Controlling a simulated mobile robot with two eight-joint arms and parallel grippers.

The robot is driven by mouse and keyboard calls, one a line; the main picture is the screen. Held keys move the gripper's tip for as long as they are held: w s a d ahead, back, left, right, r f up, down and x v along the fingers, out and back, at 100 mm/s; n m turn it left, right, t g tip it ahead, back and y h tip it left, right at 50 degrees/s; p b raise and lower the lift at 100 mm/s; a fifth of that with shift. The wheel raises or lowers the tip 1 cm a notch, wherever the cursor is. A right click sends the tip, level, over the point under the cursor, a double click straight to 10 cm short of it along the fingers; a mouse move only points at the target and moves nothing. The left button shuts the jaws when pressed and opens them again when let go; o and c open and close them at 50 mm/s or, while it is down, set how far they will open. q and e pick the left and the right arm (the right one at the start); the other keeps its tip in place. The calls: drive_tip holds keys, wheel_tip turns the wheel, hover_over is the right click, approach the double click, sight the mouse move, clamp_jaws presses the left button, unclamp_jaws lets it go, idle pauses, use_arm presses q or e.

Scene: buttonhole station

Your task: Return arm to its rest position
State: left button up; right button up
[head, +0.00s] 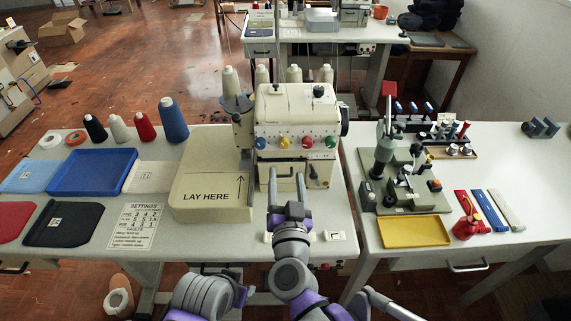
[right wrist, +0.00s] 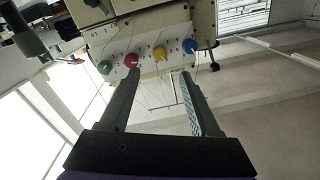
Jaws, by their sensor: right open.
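My right gripper (head: 287,182) is in front of the cream sewing machine (head: 297,105) in the head view, fingers pointing at its lower front. In the right wrist view the gripper (right wrist: 158,76) is open, with nothing between its two fingers. Beyond the fingertips, the machine's green, red, yellow and blue dials (right wrist: 160,53) show in that view. I cannot tell from the head view whether the fingers touch the machine. My left gripper is not in view.
A cream "LAY HERE" platform (head: 212,188) adjoins the machine. Thread cones (head: 172,120) and a blue tray (head: 92,172) stand left. A grey-green press (head: 400,175) and yellow tray (head: 413,232) are on the right table. Free tabletop (head: 520,170) lies at far right.

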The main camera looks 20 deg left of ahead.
drive_tip(key=shift+s+d, duration=0.2)
drive_tip(key=shift+s, duration=0.25)
